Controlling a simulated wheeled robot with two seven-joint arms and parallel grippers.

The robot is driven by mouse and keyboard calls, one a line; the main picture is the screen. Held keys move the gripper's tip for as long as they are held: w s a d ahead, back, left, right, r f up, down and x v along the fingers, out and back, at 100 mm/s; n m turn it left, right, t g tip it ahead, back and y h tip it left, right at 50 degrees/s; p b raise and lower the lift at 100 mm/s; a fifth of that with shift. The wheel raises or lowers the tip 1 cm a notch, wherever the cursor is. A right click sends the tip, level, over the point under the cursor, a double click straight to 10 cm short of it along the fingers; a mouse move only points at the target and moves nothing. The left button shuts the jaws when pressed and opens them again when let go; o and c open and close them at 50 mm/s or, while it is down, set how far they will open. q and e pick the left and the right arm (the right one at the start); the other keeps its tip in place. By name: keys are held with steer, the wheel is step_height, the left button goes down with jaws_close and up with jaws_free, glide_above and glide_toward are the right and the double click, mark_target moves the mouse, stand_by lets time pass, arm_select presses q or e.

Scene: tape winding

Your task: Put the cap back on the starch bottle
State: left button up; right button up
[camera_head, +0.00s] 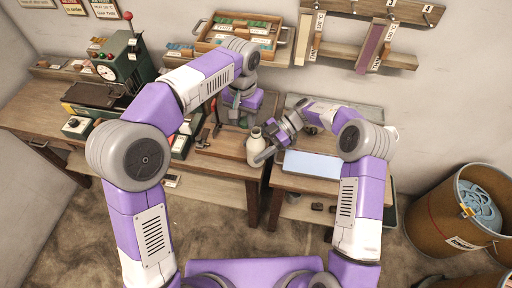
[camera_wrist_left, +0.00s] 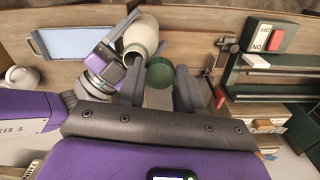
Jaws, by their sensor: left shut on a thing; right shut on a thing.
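The starch bottle (camera_head: 257,149), cream-white with a narrow neck, stands roughly upright at the front edge of the bench in the head view. My right gripper (camera_head: 268,152) is shut on its side, coming from the right. In the left wrist view the bottle (camera_wrist_left: 142,34) shows near the top centre, its neck toward my left gripper. My left gripper (camera_wrist_left: 159,92) is shut on the green cap (camera_wrist_left: 160,72), which sits just beside the bottle mouth in that view. In the head view my left gripper (camera_head: 238,116) is above and behind the bottle; the cap is not clear there.
A light blue panel (camera_head: 312,163) lies on the bench right of the bottle. A wooden board (camera_head: 220,142) and a green machine (camera_head: 120,62) are to the left. A wooden tray (camera_head: 240,38) sits on the back shelf. Brown barrels (camera_head: 458,210) stand at the right.

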arm_select(q)
step_height(320, 180, up, 4)
steer(key=m, duration=0.1)
glide_above(256, 147)
steer(key=w, duration=0.2)
steer(key=shift+r, duration=0.15)
steer(key=shift+f, duration=2.05)
steer(key=shift+a, duration=0.1)
steer(key=shift+f, duration=0.85)
steer(key=shift+f, duration=0.55)
